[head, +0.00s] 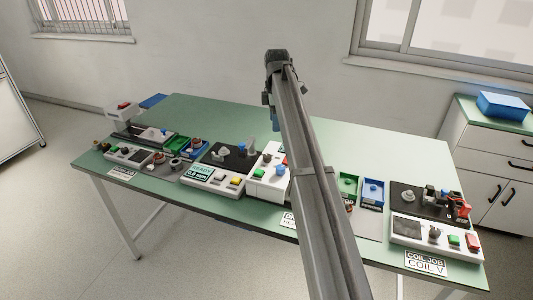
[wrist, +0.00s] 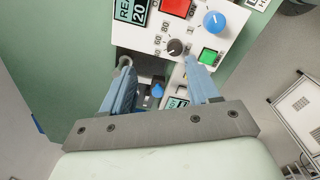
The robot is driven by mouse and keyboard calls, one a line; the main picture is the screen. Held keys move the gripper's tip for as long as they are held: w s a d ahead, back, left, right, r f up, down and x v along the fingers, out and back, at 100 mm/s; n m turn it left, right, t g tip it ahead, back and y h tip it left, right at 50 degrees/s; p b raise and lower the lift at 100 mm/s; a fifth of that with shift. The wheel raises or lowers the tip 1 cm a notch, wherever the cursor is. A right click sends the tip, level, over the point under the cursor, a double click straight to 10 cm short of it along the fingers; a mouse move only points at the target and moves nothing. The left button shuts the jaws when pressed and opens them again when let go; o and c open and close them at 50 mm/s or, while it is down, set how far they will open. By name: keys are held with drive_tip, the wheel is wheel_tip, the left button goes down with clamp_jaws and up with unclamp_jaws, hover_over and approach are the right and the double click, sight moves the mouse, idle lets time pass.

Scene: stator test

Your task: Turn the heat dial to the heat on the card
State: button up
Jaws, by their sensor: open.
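In the wrist view, a dark grey dial (wrist: 175,47) sits on a white panel (wrist: 150,40) with numbers printed around it, including 60 and 80. My gripper (wrist: 158,62) is open, its two blue fingers apart and empty. The dial shows between and just beyond the fingertips; I cannot tell whether they touch it. The dial's exact setting is too small to read. A card (wrist: 262,4) is cut off at the top edge. In the head view, my gripper (head: 275,121) hangs above the white box (head: 266,188), and my arm hides part of the card (head: 288,219) in front.
Around the dial are a blue knob (wrist: 214,21), a green button (wrist: 208,56), a red button (wrist: 176,6) and a display (wrist: 132,10). Other stations stand on the green table (head: 200,111) to both sides, with small blue and green trays. The table's back is mostly clear.

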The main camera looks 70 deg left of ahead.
sight(266, 156)
drive_tip(key=shift+n+h, duration=0.4)
drive_tip(key=shift+n, duration=0.4)
drive_tip(key=s+f, duration=0.1)
drive_tip(key=f, duration=0.3)
drive_tip(key=s+f, duration=0.1)
drive_tip(key=f, duration=0.3)
drive_tip(key=s+f, duration=0.1)
drive_tip(key=f, duration=0.3)
drive_tip(key=shift+s+d+f, duration=0.35)
drive_tip(key=shift+d, duration=0.05)
drive_tip(key=c, duration=1)
drive_tip(key=shift+c, duration=0.2)
